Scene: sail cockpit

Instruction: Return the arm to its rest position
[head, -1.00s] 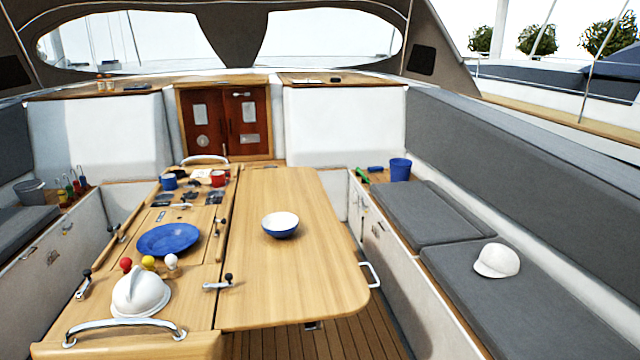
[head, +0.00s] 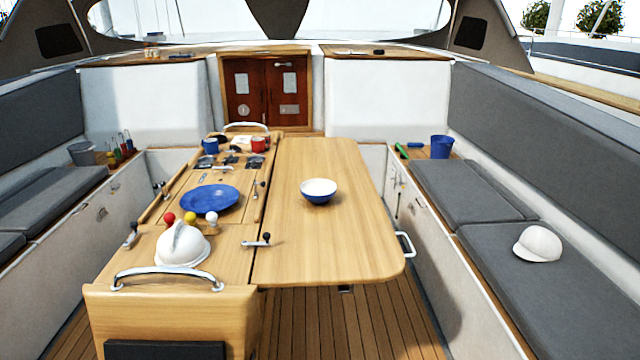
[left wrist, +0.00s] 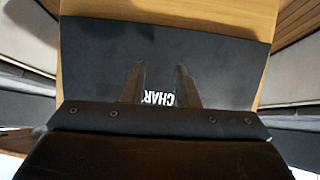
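My left gripper (left wrist: 160,82) shows in the left wrist view. Its two dark fingers are apart with nothing held between them. They stand in front of a dark panel (left wrist: 100,55) with white letters, partly hidden by the fingers. Neither arm shows in the head view, and my right gripper is in no frame.
The cockpit table (head: 345,235) bears a bowl (head: 319,190), a blue plate (head: 209,199) and a white domed object (head: 182,246). A dark panel (head: 165,349) is on its front end. A white cap (head: 538,243) lies on the right bench. Floor (head: 325,320) shows clear right of the table base.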

